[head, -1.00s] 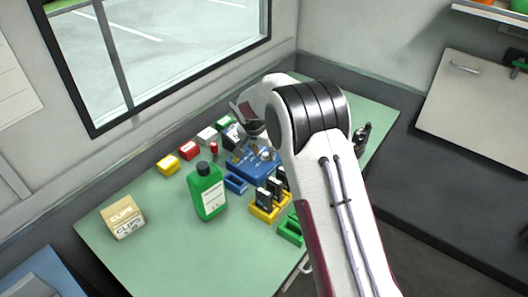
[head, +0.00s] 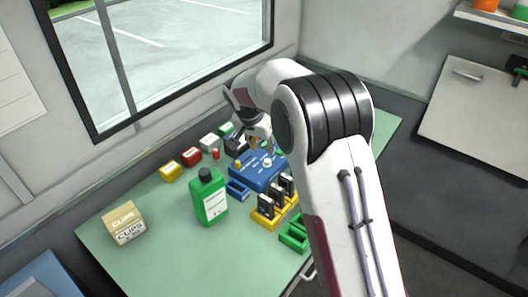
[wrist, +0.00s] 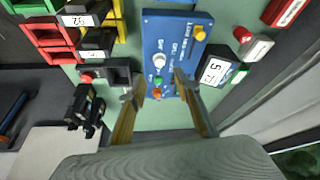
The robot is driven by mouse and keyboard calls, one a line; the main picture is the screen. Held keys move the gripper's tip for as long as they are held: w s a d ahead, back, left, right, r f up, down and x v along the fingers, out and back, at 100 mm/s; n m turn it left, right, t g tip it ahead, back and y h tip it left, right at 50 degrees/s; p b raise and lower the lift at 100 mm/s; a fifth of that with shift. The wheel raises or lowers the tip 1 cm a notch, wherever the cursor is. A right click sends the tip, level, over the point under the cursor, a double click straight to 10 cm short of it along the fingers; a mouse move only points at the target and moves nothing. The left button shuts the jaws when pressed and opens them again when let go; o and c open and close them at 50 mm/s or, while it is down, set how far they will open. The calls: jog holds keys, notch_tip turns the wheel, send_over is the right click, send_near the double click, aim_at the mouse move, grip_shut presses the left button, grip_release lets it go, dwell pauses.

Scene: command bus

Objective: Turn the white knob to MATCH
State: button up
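The blue control box (head: 256,178) sits on the green bench mat, and it also shows in the wrist view (wrist: 177,22). The white knob (wrist: 160,59) is on its face, along with a yellow knob (wrist: 200,33) and small green and orange parts. The white knob also shows in the head view (head: 267,162). My gripper (wrist: 158,88) is open and empty, its fingers spread over the near edge of the box. The white knob lies beyond the fingertips in the wrist view, apart from them. Printed labels are too small to read surely.
A green bottle (head: 208,198) and a yellow rack (head: 266,218) with black modules stand near the box. A black meter (wrist: 214,71) is beside it. Red and yellow blocks line the window side. A clips box (head: 124,223) stands at left; the mat's front left is clear.

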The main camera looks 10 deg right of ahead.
jog(key=shift+v, duration=1.7)
jog(key=shift+n, duration=0.4)
jog(key=s+f+n+g, duration=0.2)
jog(key=s+f+n, duration=0.1)
jog(key=s, duration=0.4)
jog(key=s+d+r+t, duration=0.1)
jog(key=s+d+r, duration=0.2)
jog(key=s, duration=0.8)
jog(key=s+d+r+n+t+y, duration=0.1)
jog(key=s+d+r, duration=0.2)
jog(key=s, duration=0.9)
jog(key=s+d+r+n+t+y, duration=0.1)
jog(key=s+d+r, duration=0.2)
jog(key=s+r, duration=0.5)
jog(key=shift+s+r+t, duration=0.35)
jog(key=shift+s+t, duration=0.05)
jog(key=shift+s, duration=1.65)
